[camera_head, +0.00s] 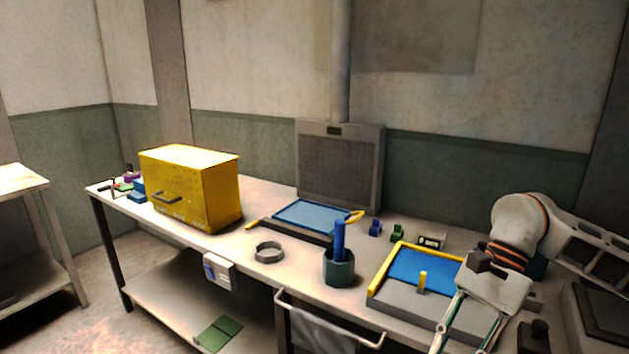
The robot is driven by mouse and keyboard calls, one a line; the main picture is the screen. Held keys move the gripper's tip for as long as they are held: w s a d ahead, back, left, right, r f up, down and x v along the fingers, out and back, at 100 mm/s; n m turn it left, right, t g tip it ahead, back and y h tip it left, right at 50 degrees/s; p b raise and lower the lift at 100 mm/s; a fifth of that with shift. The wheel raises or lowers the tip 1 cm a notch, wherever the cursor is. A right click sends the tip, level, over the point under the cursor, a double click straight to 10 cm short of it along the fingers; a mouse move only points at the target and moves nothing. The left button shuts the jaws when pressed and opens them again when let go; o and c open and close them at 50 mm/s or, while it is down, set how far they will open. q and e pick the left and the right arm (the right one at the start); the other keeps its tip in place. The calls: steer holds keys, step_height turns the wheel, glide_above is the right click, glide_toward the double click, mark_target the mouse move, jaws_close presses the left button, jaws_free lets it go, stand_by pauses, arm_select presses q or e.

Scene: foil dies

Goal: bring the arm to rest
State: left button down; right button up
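My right arm (519,228) comes in from the right edge, bent over the right end of the workbench (300,258). Its gripper (464,340) points down in front of the blue-topped tray with yellow edges (420,266). The two fingers stand wide apart with nothing visible between them. Their tips run to the bottom edge of the picture. My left arm and gripper are not in view.
A yellow cabinet (190,187) stands on the bench's left. A dark cup (338,271) holds a blue rod (339,238). A grey ring (269,252), another blue tray (312,215) and small blue and green blocks lie around. A towel rail (335,322) juts from the front.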

steer(key=s+a+f+m+g+y, duration=0.15)
steer(key=s+a+y, duration=0.25)
steer(key=a, duration=0.7)
steer(key=w+a+r+m+t+y, duration=0.1)
steer(key=a+r+m+t+y, duration=0.15)
steer(key=a+m+y, duration=0.45)
steer(key=w+a+r+m+t+y, duration=0.15)
steer(key=a+m+t+y, duration=0.3)
steer(key=m, duration=0.55)
steer(key=w+d+f+m+t+h, duration=0.3)
steer(key=d+f+m+t+h, duration=0.3)
steer(key=m, duration=0.6)
steer(key=w+d+f+m+t+h, duration=0.35)
steer(key=f+m+t, duration=0.5)
steer(key=m, duration=0.45)
steer(key=s+d+f+m+g+h, duration=0.2)
steer(key=s+d+f+m+h, duration=0.2)
steer(key=s+f+m, duration=0.3)
steer(key=s+d+f+m+g+h, duration=0.3)
steer(key=s+d+f+m+h, duration=0.2)
steer(key=f, duration=1.1)
steer(key=s+d+m, duration=0.2)
steer(key=s, duration=0.1)
steer(key=shift+s+d+f, duration=0.15)
steer(key=shift+s+f, duration=0.2)
steer(key=shift+m, duration=0.25)
